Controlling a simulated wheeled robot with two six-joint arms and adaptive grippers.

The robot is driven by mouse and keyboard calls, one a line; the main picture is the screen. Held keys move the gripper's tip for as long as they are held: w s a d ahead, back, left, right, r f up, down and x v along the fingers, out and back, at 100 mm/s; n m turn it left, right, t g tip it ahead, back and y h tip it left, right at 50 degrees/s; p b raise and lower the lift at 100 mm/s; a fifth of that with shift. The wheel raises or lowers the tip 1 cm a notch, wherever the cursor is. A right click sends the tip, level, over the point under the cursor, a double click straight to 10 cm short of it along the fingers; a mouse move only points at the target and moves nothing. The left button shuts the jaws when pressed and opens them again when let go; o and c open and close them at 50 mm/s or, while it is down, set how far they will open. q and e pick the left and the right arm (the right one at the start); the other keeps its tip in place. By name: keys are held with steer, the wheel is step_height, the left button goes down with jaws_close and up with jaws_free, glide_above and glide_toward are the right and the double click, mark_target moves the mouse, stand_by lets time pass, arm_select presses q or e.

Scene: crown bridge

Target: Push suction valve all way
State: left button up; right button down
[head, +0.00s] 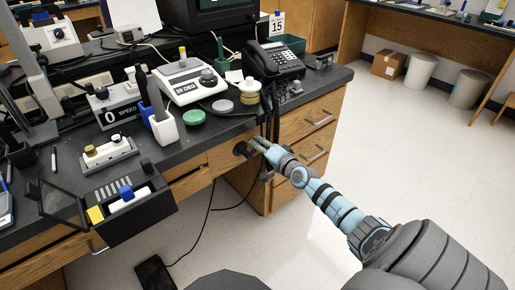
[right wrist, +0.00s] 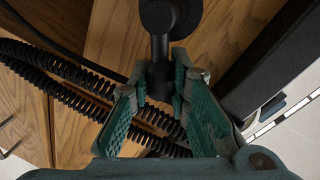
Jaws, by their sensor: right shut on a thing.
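The suction valve (head: 240,149) is a black round fitting under the front edge of the dark bench. In the right wrist view its black knob (right wrist: 168,14) is at the top, and a short stem runs down from it to a thicker end between my fingers. My right gripper (head: 257,146) reaches it from the right. In the right wrist view the green padded fingers of this gripper (right wrist: 160,84) are on either side of the stem's lower end and shut on it. The fingers partly hide the contact. My left gripper is not in view.
Black coiled hoses (right wrist: 75,75) run behind and beside my fingers, close to the wooden drawer fronts (head: 311,136). A black telephone (head: 278,61) stands on the bench above. A black foot pedal (head: 155,273) lies on the floor.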

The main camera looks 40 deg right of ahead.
steer(key=f+m+b, duration=0.1)
steer(key=m+b, duration=0.1)
steer(key=shift+d+f+m+y, duration=0.25)
steer(key=shift+f+m+y, duration=0.05)
steer(key=shift+f+y, duration=0.1)
arm_select(q)
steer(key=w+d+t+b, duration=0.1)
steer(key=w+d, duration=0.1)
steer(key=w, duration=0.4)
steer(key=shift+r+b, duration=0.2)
steer(key=shift+b, duration=0.15)
arm_select(e)
steer(key=shift+f+m+y, duration=0.25)
steer(key=shift+m+y, duration=0.05)
steer(key=shift+m, duration=0.4)
steer(key=c, duration=1.5)
jaws_free()
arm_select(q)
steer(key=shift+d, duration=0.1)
